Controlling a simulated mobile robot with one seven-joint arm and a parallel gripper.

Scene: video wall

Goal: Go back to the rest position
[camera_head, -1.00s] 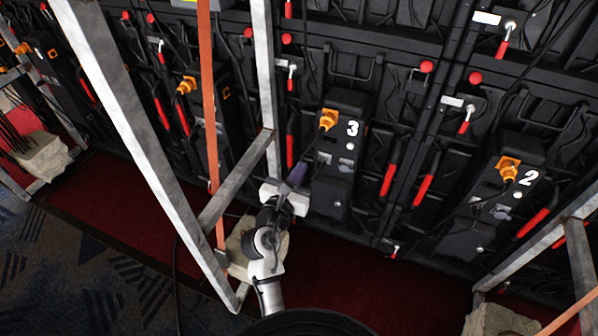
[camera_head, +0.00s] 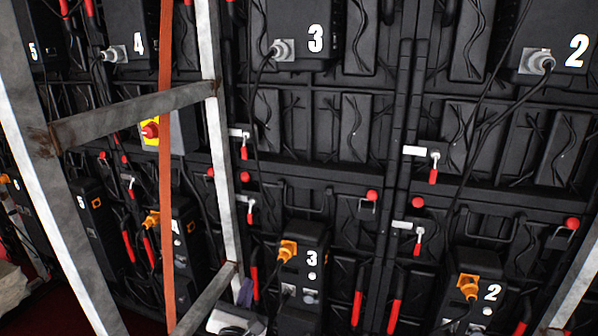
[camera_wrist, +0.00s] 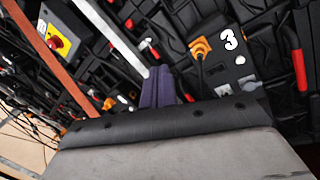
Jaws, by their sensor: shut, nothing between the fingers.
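My gripper (camera_head: 243,291) shows at the bottom of the head view, beside the foot of a metal strut, with only its purple fingers and part of the white hand in sight. In the wrist view its purple fingers (camera_wrist: 160,85) are together and empty, to the left of the lower box marked 3 (camera_wrist: 225,65). The same lower box 3 (camera_head: 303,270) stands to the right of the gripper in the head view, with an orange plug on it. The fingers appear apart from the box. Most of my arm is out of the head view.
A metal frame (camera_head: 140,113) with diagonal struts stands at the left, with an orange strap (camera_head: 166,200) hanging down. A red-and-yellow switch (camera_head: 150,131) sits behind it. Black wall panels carry cables, red handles and a lower box marked 2 (camera_head: 470,295).

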